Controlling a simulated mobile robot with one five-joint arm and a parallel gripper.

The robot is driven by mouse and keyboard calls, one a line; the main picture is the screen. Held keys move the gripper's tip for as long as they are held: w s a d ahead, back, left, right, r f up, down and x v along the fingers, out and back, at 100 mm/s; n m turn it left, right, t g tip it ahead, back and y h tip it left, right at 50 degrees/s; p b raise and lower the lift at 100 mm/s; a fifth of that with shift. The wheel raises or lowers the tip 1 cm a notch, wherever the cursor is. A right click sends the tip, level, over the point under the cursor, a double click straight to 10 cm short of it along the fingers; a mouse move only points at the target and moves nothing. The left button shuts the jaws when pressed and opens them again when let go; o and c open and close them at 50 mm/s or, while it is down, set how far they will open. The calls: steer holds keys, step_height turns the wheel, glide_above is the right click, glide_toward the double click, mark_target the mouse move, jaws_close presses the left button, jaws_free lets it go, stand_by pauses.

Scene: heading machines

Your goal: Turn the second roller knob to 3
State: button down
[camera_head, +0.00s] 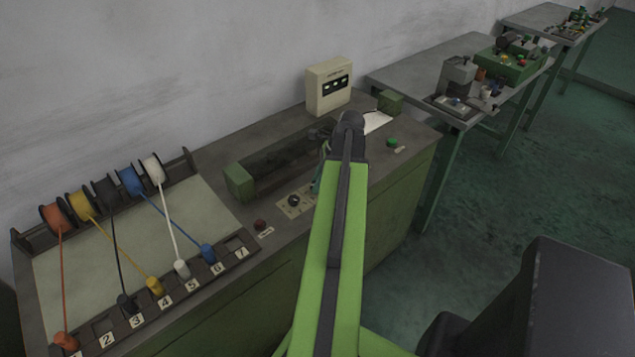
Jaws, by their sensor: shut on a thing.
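A beige plate (283,211) lies on the front part of the machine bench, left of my arm. A dark round knob (293,200) stands on its left part and is free of my gripper. My gripper (317,185) shows only as a narrow strip at the left edge of my green arm, pointing down at the right part of the plate. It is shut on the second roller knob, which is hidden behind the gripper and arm. The knob's pointer and scale numbers cannot be read.
Behind the plate is a dark trough with green end blocks (238,182). A red button (260,225) is left, a green button (392,142) right. A cream meter box (328,86) stands at the back. Coloured spools with pegged threads and a numbered rack (137,321) fill the left.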

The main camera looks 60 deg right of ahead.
steer(key=n, duration=0.2)
steer(key=n+g+y, duration=0.1)
steer(key=n, duration=0.2)
steer(key=shift+w+d, duration=0.2)
steer(key=n+g, duration=0.1)
steer(key=n, duration=0.1)
steer(key=n+g+y, duration=0.1)
steer(key=n, duration=0.2)
steer(key=shift+w+n, duration=0.1)
steer(key=shift+n, duration=0.2)
stand_by(0.3)
steer(key=c, duration=1.1)
jaws_free()
steer(key=shift+o, duration=0.2)
steer(key=shift+r+g, duration=0.1)
steer(key=shift+g, duration=0.2)
steer(key=p+v, duration=1.6)
steer(key=v, duration=0.1)
